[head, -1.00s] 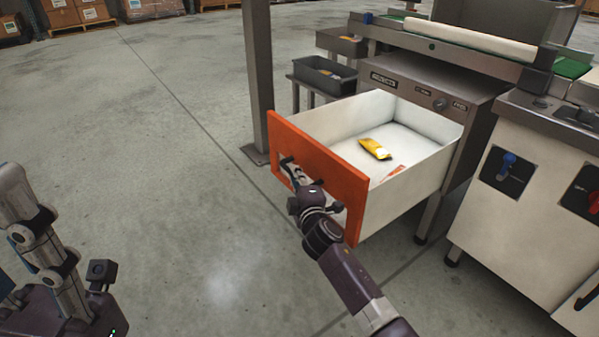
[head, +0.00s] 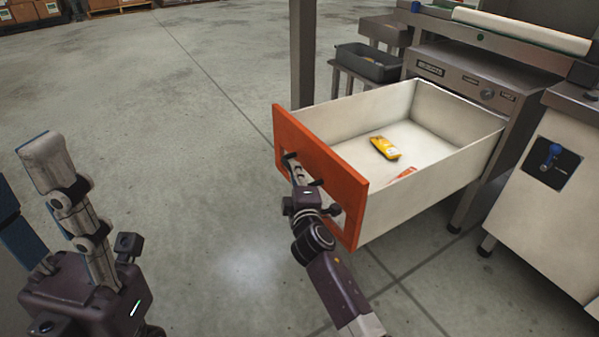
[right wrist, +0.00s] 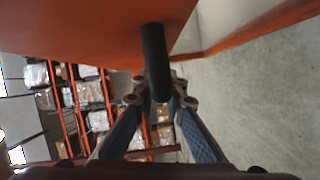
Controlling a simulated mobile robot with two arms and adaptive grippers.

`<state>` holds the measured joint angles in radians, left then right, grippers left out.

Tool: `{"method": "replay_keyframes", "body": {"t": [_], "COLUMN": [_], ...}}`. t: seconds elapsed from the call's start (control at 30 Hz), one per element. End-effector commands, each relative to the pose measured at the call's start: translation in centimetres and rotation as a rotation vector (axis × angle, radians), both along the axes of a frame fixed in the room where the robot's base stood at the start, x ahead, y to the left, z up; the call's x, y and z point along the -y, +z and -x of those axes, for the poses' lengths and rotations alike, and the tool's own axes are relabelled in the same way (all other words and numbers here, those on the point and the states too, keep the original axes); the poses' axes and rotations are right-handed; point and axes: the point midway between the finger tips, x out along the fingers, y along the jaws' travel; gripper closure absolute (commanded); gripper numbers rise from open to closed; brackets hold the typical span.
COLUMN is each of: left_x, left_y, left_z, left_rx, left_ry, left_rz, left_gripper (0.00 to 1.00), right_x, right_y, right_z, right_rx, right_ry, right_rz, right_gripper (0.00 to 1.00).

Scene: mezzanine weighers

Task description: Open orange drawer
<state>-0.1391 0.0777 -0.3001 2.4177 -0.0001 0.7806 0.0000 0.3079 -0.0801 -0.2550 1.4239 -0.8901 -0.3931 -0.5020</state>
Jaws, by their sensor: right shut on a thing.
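The orange drawer (head: 345,190) has an orange front and a white box body, and it stands well out of its grey metal cabinet (head: 455,75). A yellow packet (head: 385,148) and a small orange-and-white item (head: 404,174) lie inside. My right gripper (head: 298,172) is at the drawer front, shut on its black handle (right wrist: 157,62). In the right wrist view the handle runs between the fingers, below the orange panel. My left gripper (head: 24,176) is at the far left, fingers up, apart and empty, away from the drawer.
A grey post (head: 302,55) stands just behind the drawer front. A dark bin (head: 368,63) sits on a stand beyond the drawer. A white cabinet (head: 545,215) with a blue knob is at right. Open concrete floor lies left of the drawer.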

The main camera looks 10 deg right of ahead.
Motion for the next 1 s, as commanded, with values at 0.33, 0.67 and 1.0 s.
{"method": "replay_keyframes", "body": {"t": [0.33, 0.67, 1.0], "left_x": [0.0, 0.0, 0.0], "left_y": [0.0, 0.0, -0.1], "left_z": [0.0, 0.1, 0.1], "left_rx": [0.000, -0.001, -0.001], "left_ry": [0.000, 0.000, 0.000], "left_rz": [0.001, 0.001, -0.003], "left_gripper": [0.56, 0.56, 0.56], "right_x": [0.0, 0.0, -0.1], "right_y": [-0.2, -0.1, 0.1], "right_z": [0.1, 0.0, 2.2], "right_rx": [-0.004, -0.001, -0.001], "right_ry": [0.000, 0.000, 0.000], "right_rz": [0.000, 0.000, 0.001], "right_gripper": [0.86, 0.71, 0.71]}}
